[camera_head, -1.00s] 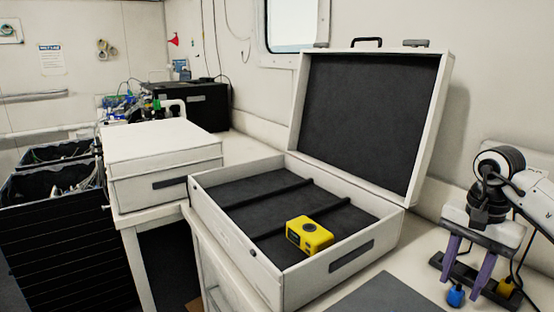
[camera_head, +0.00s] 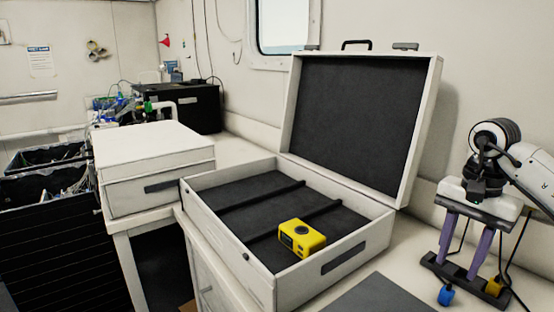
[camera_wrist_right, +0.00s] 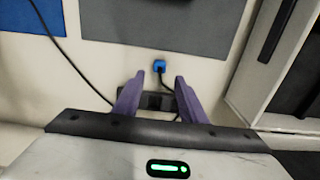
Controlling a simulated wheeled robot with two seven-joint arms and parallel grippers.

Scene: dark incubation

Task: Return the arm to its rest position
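My right arm (camera_head: 525,172) comes in from the right edge in the head view. Its gripper (camera_head: 462,254) points down with two purple fingers spread apart and nothing seen between them. In the right wrist view the fingers (camera_wrist_right: 158,105) also stand apart. Behind them is a dark bar (camera_wrist_right: 154,100) with a blue plug (camera_wrist_right: 158,66). The bar and the blue plug (camera_head: 445,296) also show in the head view, low on the bench beside a yellow plug (camera_head: 494,286). My left gripper is not in view.
An open white case (camera_head: 290,283) with a dark lining stands left of the gripper. A yellow device (camera_head: 302,238) lies inside it. A closed white case (camera_head: 155,150) stands further left. A dark flat mat (camera_head: 380,294) lies at the front of the bench. Cables hang near the gripper.

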